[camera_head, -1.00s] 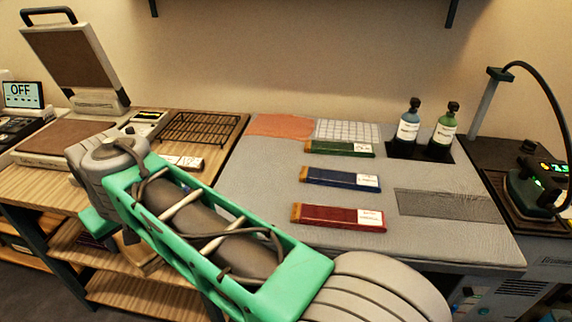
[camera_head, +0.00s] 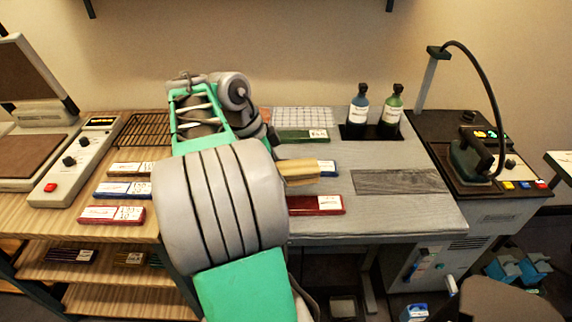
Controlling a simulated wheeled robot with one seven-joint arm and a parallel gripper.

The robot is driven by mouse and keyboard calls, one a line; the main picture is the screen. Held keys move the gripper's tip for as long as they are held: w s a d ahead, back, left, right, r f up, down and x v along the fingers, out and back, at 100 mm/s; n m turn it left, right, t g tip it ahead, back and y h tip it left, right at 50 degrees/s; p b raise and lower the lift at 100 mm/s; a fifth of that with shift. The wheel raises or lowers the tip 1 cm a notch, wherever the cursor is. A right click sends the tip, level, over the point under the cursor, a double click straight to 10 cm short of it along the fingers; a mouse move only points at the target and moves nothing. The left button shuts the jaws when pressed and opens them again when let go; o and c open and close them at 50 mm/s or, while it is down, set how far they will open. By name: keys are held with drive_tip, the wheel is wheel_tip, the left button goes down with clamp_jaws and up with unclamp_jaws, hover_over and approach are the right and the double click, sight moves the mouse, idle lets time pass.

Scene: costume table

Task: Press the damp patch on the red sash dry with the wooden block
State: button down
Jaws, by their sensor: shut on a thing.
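A red strip with a white label (camera_head: 318,205) lies on the grey tabletop, its left end hidden behind my arm. Another flat red piece with white labels (camera_head: 112,214) lies on the wooden bench at left. I cannot tell for certain which one is the sash, and no damp patch can be made out. A light wooden block (camera_head: 300,172) sticks out to the right from behind my arm, in front of a blue strip (camera_head: 327,167). My gripper (camera_head: 272,145) is mostly hidden by my arm; its fingertips do not show. It appears shut on the block.
A green strip (camera_head: 302,136), two bottles (camera_head: 359,112) and a dark grey cloth (camera_head: 400,181) are on the grey table (camera_head: 385,215). An iron on a stand (camera_head: 478,155) is at right. A heat press (camera_head: 40,150) and a wire rack (camera_head: 145,130) are at left.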

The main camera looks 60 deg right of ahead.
sight(292, 203)
drive_tip(key=s+m, duration=0.2)
drive_tip(key=shift+s+d+r+y, duration=0.1)
drive_tip(key=shift+s+d+y, duration=0.2)
drive_tip(key=shift+w+f+b, duration=0.1)
drive_tip(key=shift+f+b, duration=3.1)
drive_tip(key=shift+f, duration=0.2)
drive_tip(key=shift+f, duration=0.75)
drive_tip(key=shift+b, duration=0.3)
drive_tip(key=shift+s+d, duration=0.25)
drive_tip(key=shift+s, duration=0.35)
drive_tip(key=shift+s+d, duration=0.2)
drive_tip(key=shift+s, duration=0.35)
drive_tip(key=shift+w+a+r, duration=0.1)
drive_tip(key=shift+w+a, duration=0.2)
drive_tip(key=shift+w, duration=0.25)
drive_tip(key=shift+w+a+r, duration=0.1)
drive_tip(key=shift+w+a, duration=0.15)
drive_tip(key=shift+w, duration=0.3)
drive_tip(key=shift+p, duration=0.4)
drive_tip(key=shift+r+p, duration=0.3)
drive_tip(key=shift+r, duration=0.65)
